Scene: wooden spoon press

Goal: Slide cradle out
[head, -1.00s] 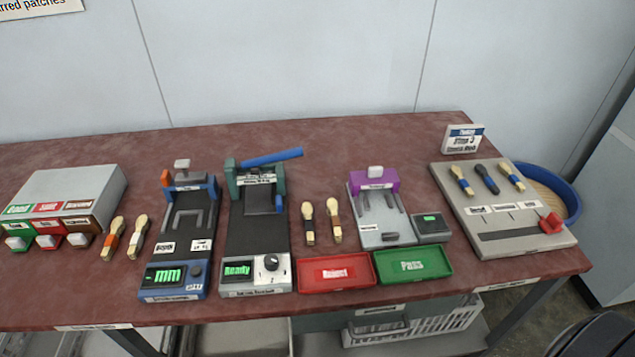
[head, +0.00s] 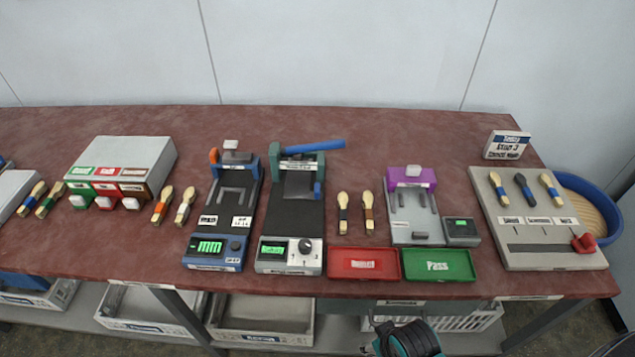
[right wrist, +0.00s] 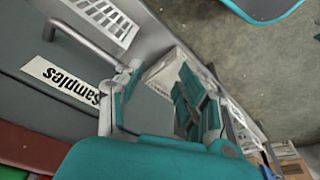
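The press (head: 292,205) stands near the middle of the table, with a teal frame, a raised blue lever (head: 315,147), a dark flat bed (head: 290,222) and a front panel with a green display and a knob. I cannot tell which part of it is the cradle. A purple-topped device (head: 410,210) and a blue device (head: 220,215) have similar grey slides. My right gripper (right wrist: 155,85) looks open and empty in the right wrist view, in front of a grey drawer labelled "Samples" (right wrist: 60,80). My left gripper is not in view.
A red tray (head: 364,264) and a green tray (head: 438,265) lie at the table's front edge. Wooden spoons (head: 356,212) lie between the press and the purple device. A tilted grey board (head: 540,235) and a blue basket (head: 590,205) stand at right. White bins sit below.

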